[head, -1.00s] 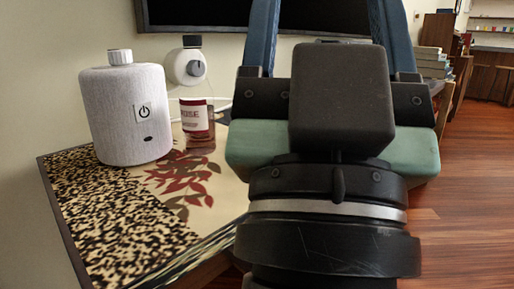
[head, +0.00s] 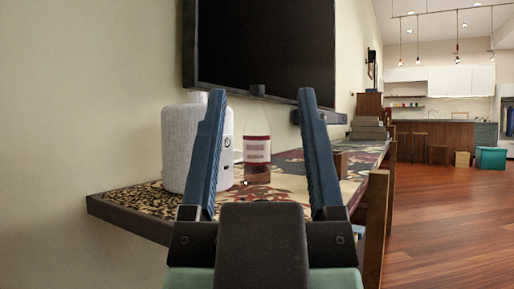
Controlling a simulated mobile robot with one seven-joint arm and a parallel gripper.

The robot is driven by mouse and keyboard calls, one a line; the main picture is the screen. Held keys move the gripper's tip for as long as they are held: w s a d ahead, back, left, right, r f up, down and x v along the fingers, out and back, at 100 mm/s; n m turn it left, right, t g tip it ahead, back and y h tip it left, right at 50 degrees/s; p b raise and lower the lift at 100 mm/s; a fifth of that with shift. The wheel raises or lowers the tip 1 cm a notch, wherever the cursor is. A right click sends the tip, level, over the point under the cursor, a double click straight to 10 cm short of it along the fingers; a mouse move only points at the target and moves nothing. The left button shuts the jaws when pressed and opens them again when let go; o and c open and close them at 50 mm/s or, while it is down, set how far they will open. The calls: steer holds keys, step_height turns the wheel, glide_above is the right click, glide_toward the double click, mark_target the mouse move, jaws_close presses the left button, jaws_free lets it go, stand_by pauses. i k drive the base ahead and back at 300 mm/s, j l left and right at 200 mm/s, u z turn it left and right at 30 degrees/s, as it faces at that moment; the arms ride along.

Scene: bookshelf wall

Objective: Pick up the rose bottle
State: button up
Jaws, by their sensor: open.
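The rose bottle (head: 257,148) stands upright on the patterned table (head: 134,196). It has clear glass, a dark cap, a pale label and reddish contents. My gripper (head: 258,98) is open, with two blue fingers spread wide. In the picture the bottle shows between the fingers, beyond the gripper body. I cannot tell how far the fingertips reach in depth, and nothing is held. The bottle's base is just visible above the gripper body.
A white cylindrical speaker (head: 181,150) stands left of the bottle, partly behind the left finger. A dark screen (head: 260,45) hangs on the wall behind. Stacked books (head: 368,128) lie farther along the table. Wooden floor (head: 450,210) is open at the right.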

mark_target(257, 132)
steer(key=l+z, duration=0.35)
steer(key=i+j+z, duration=0.45)
steer(key=j+z, duration=0.15)
